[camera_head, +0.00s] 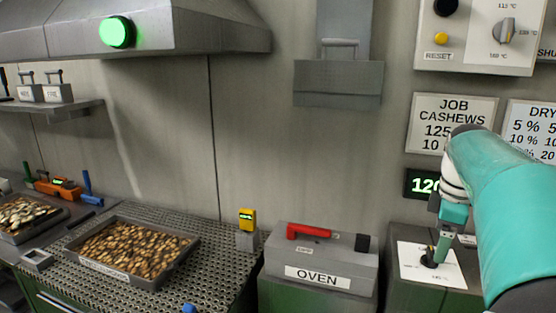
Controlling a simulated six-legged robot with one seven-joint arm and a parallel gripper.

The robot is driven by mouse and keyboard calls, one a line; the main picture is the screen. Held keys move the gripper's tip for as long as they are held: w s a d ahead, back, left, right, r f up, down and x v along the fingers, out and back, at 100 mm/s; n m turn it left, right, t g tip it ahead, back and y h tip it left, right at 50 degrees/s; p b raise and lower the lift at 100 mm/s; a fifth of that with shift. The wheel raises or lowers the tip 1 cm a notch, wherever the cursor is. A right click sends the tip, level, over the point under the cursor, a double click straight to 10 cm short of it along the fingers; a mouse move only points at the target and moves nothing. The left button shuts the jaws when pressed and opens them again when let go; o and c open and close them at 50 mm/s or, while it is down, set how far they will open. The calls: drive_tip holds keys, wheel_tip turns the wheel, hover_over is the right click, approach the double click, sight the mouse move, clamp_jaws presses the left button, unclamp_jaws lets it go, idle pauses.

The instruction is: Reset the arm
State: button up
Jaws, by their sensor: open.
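My teal arm comes in from the right edge and reaches down. My gripper (438,250) is at its lower end, small and partly hidden by its own links. It is open, just above a black knob or lever (429,259) on a white dial plate (426,270). I cannot tell whether the fingers touch the knob or stand around it.
A grey box labelled OVEN (318,275) with a red handle (309,231) stands left of the dial plate. A tray of nuts (190,262) lies on a perforated table (220,240). A control panel (470,56) and JOB CASHEWS sign (452,104) hang on the wall.

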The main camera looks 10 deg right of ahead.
drive_tip(key=s+a+f+m+t, duration=0.2)
drive_tip(key=a+m, duration=0.2)
drive_tip(key=a, duration=1.2)
drive_tip(key=s+a+f+m+t, duration=0.1)
drive_tip(key=s+a+f+m, duration=0.1)
drive_tip(key=a, duration=0.4)
drive_tip(key=s+a+f+m+t, duration=0.1)
drive_tip(key=s+a+f+m, duration=0.2)
drive_tip(key=s+a+f, duration=0.2)
drive_tip(key=shift+s+a+f+y, duration=0.25)
drive_tip(key=shift+s+a+y, duration=0.25)
drive_tip(key=shift+a, duration=0.65)
drive_tip(key=shift+s, duration=0.1)
